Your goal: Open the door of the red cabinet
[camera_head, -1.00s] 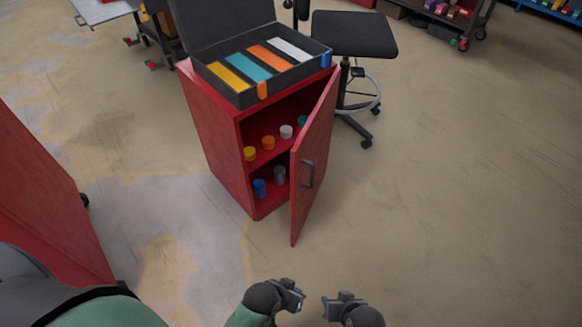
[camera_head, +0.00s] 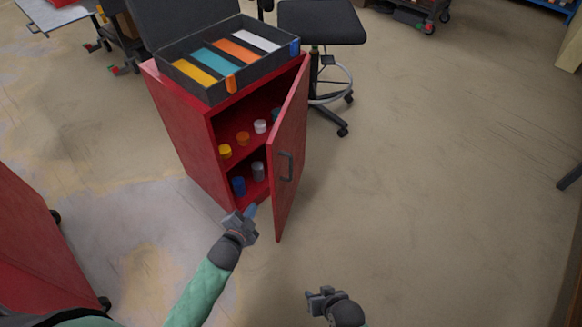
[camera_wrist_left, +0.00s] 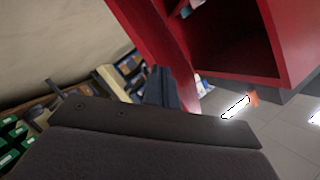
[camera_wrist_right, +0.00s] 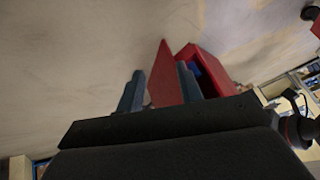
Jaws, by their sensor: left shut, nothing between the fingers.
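The red cabinet (camera_head: 180,135) stands ahead of me with its door (camera_head: 291,150) partly open, swung out to the right. A dark handle (camera_head: 286,166) is on the door's outer face. Yellow, orange, white, blue and grey cylinders sit on the shelves inside. My left gripper (camera_head: 248,213) is shut and empty, in front of the opening near the door's free edge; contact with the door cannot be told. The cabinet also shows in the left wrist view (camera_wrist_left: 290,40). My right gripper (camera_head: 312,298) is open and empty, low in front; its fingers show apart in the right wrist view (camera_wrist_right: 158,88).
An open dark case (camera_head: 285,63) with coloured strips lies on the cabinet top. A black stool (camera_head: 322,25) stands behind to the right. Another red cabinet (camera_head: 35,240) is at the left edge.

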